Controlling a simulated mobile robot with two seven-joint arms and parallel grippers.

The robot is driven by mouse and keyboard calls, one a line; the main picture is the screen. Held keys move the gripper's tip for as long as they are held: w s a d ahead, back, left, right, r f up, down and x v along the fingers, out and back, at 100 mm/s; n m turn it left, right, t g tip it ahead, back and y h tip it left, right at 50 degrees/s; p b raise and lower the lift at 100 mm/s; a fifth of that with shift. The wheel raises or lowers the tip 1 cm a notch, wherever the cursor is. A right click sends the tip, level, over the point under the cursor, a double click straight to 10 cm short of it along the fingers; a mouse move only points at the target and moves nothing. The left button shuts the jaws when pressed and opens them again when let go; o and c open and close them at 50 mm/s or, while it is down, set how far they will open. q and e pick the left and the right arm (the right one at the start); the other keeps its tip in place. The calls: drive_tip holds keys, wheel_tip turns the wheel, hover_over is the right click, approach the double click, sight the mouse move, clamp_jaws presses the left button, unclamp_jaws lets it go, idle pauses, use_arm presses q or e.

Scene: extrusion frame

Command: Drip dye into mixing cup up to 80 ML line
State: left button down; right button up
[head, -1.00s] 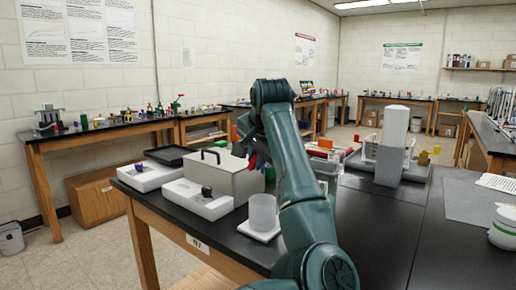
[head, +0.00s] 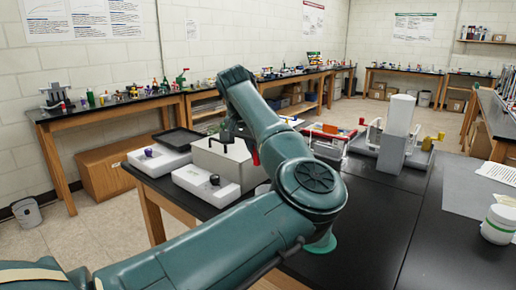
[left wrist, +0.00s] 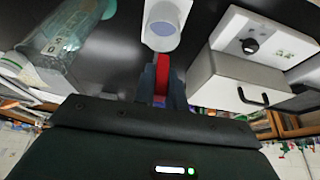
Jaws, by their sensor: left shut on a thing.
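My left gripper (left wrist: 162,88) is shut on a narrow red piece (left wrist: 163,74), which sits between its fingers. Red also shows at the end of my left arm in the head view (head: 256,158). A pale, translucent cup (left wrist: 166,22), seemingly the mixing cup, stands just beyond the fingertips in the left wrist view, apart from them. In the head view my arm hides most of this cup (head: 262,188). Its markings and any dye level cannot be read. A clear graduated vessel (left wrist: 62,38) is at the left of the left wrist view. My right gripper is out of view.
A grey box with a black handle (head: 226,166) and a white device with a dark knob (head: 201,185) stand left of the cup. A tall white-grey apparatus (head: 396,130) and a white jar (head: 499,224) are to the right.

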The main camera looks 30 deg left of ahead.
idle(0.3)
use_arm(q)
drive_tip(key=c, duration=1.4)
unclamp_jaws()
drive_tip(key=shift+c, duration=0.2)
drive_tip(key=v, duration=1.3)
drive_tip(key=shift+b, duration=0.4)
drive_tip(key=shift+a+r, duration=0.1)
